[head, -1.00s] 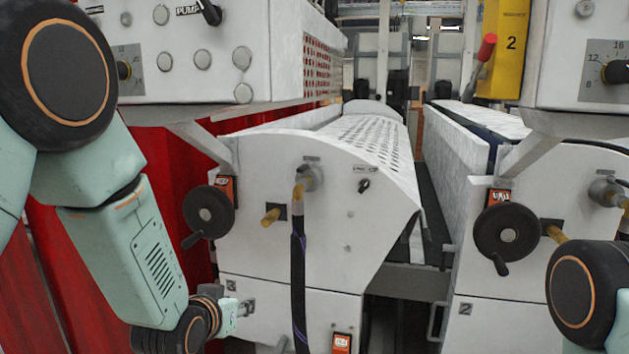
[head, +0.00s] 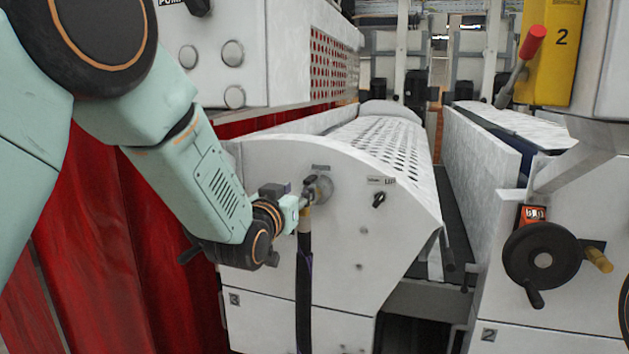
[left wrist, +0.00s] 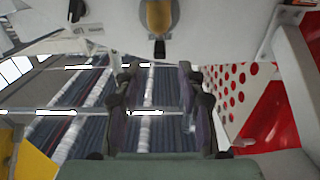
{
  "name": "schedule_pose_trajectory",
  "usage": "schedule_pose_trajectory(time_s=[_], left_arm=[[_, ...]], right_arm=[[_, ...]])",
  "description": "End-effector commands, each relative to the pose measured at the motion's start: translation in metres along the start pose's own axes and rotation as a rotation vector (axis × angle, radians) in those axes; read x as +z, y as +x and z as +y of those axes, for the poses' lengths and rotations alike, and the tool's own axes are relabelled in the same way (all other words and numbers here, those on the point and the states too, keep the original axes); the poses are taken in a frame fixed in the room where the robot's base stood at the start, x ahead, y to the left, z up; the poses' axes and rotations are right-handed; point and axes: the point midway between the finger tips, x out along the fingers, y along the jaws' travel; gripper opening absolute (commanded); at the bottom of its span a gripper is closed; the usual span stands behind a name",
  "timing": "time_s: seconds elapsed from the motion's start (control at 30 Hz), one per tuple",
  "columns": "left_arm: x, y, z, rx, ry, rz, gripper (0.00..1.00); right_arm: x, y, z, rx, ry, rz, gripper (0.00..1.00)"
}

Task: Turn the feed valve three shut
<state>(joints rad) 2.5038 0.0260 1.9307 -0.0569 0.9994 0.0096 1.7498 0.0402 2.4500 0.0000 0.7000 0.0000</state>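The feed valve on the unit marked 3 is a round grey fitting (head: 322,188) with a yellow lever, high on the white end panel above a black hose. The gripper covers much of it in the head view. In the left wrist view the yellow lever (left wrist: 158,16) shows at the top middle, beyond the fingertips. My left gripper (head: 306,193) is at the valve from the left. Its two fingers (left wrist: 158,82) stand apart with nothing visible between them. Whether a finger touches the lever I cannot tell. My right gripper is not in view.
The black hose (head: 304,290) hangs straight down below the valve. A small black switch (head: 379,199) sits right of it. Unit 2 has a black handwheel (head: 542,256) and a yellow knob (head: 598,259). Red panels (head: 150,260) are at left.

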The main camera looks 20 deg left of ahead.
Motion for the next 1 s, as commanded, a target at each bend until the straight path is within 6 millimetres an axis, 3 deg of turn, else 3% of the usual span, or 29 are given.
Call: schedule_pose_trajectory(time_s=[0.6,1.0], left_arm=[[-0.001,0.067,0.001,0.001,0.0,-0.001,0.4],[0.001,0.076,0.002,0.002,0.0,-0.002,0.4]], right_arm=[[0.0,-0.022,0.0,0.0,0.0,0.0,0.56],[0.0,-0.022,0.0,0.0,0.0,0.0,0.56]])
